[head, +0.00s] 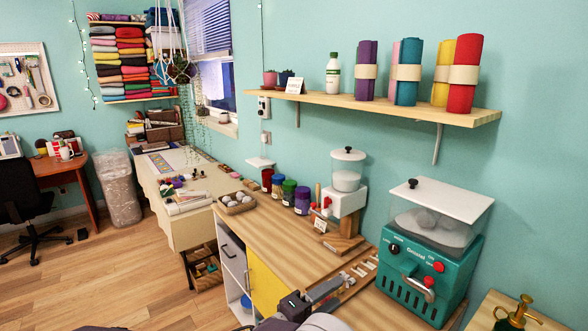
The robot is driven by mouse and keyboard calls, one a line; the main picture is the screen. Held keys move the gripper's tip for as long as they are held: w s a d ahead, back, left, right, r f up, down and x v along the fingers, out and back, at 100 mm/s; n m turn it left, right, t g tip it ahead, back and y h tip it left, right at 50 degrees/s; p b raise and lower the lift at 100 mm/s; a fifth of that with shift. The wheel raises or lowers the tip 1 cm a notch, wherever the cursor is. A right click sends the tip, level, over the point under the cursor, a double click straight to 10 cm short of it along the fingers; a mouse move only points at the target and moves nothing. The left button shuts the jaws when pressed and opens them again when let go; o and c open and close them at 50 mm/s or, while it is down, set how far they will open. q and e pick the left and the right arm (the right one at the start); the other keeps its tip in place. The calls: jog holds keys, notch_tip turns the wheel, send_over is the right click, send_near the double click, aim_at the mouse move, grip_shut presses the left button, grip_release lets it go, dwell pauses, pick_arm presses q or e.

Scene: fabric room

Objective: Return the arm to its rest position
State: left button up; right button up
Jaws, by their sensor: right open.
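My right arm comes in at the bottom edge, low over the front of the wooden counter (262,233). Its gripper (334,289) is open, with grey fingers pointing right along the counter edge. I see nothing held between the fingers. Small pale and reddish pieces (364,268) lie on the counter just beyond the fingertips; I cannot tell whether any touch. My left gripper is not in view.
A teal machine (424,281) stands right of the gripper. A white dispenser (345,198), several coloured jars (289,193) and a tray of pale balls (237,203) stand farther back. A shelf (375,103) overhangs the counter. The counter's middle is clear.

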jog(key=s+d+r+m+g+h+p, duration=0.1)
jog(key=d+r+m+g, duration=0.1)
jog(key=d+r+g, duration=0.3)
jog(key=d+r+m+h+p, duration=0.1)
jog(key=d+r+m+p, duration=0.15)
jog(key=d, duration=0.55)
jog(key=s+d+f+m+g+y+p, duration=0.25)
jog(key=s+d+g, duration=0.35)
jog(key=s+d, duration=0.4)
jog(key=s+a+f+m+g+y+p, duration=0.2)
jog(key=s+a+f+g+y, duration=0.1)
jog(key=s+f+y, duration=0.7)
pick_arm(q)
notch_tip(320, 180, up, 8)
pick_arm(e)
jog(key=w+a+f+t+y, duration=0.1)
jog(key=a+t+y, duration=0.1)
jog(key=a, duration=0.3)
jog(key=w+a+f+n+t+y, duration=0.1)
jog(key=a+f+t+y, duration=0.1)
jog(key=a, duration=0.3)
jog(key=shift+w+a, duration=0.35)
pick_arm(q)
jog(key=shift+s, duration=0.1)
pick_arm(e)
jog(key=shift+f, duration=0.1)
